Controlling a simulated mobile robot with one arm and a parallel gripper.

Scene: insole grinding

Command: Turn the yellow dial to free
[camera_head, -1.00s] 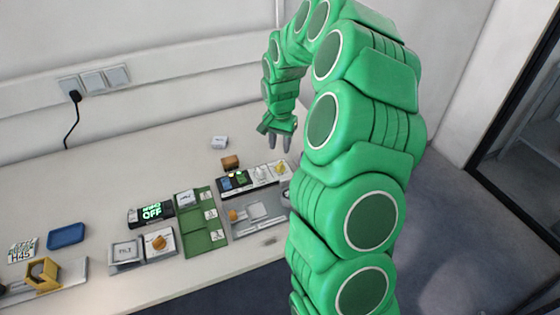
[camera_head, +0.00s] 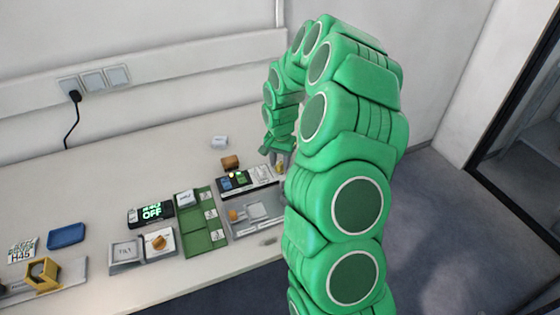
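A small yellow dial (camera_head: 279,168) sits at the right end of a black and white control panel (camera_head: 262,175) toward the back right of the bench. My gripper (camera_head: 278,159) points down right above the dial, its two grey fingers apart. The fingers partly cover the dial, and I cannot tell whether they touch it. The dial's setting and any label beside it are too small to read.
A grey tray (camera_head: 269,214) and a green board (camera_head: 203,241) lie in front of the panel. A brown block (camera_head: 230,162) stands behind it. The back left bench is clear.

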